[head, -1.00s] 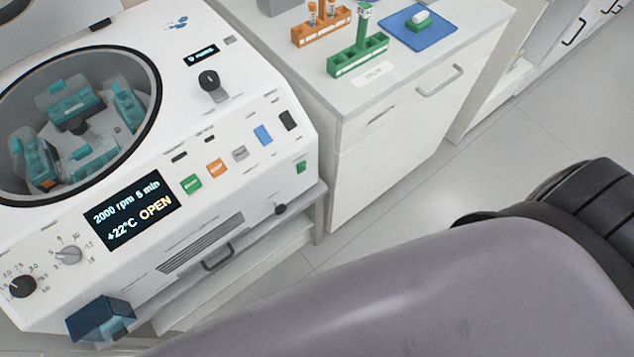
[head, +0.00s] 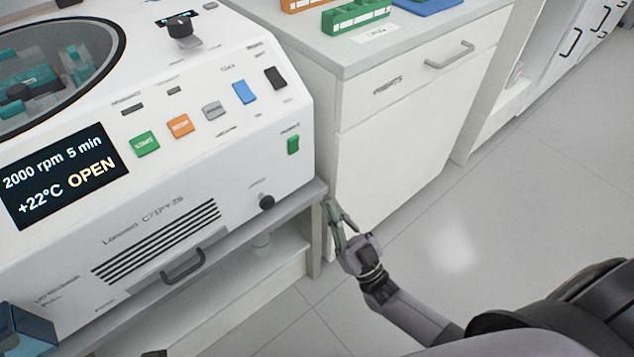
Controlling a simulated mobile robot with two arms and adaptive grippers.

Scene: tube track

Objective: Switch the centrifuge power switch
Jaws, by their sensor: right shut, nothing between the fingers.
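The white centrifuge (head: 240,200) fills the left side, its screen (head: 60,175) reading 2000 rpm 5 min, +22°C, OPEN. Its front has a green rocker (head: 293,145) near the right edge, and black (head: 275,77) and blue (head: 244,92) rockers above. A black knob (head: 180,27) stands on top by a small display. The labels are too small to tell surely which is the power switch. My right gripper (head: 337,212) is shut and empty, right of and below the green rocker, apart from the centrifuge. My left gripper is not in view.
A white cabinet (head: 400,140) stands to the right, with a green rack (head: 357,16) and a blue mat (head: 428,5) on top. The centrifuge stands on a grey bench (head: 318,192). A dark blue box (head: 28,328) shows at lower left. Open floor lies to the right.

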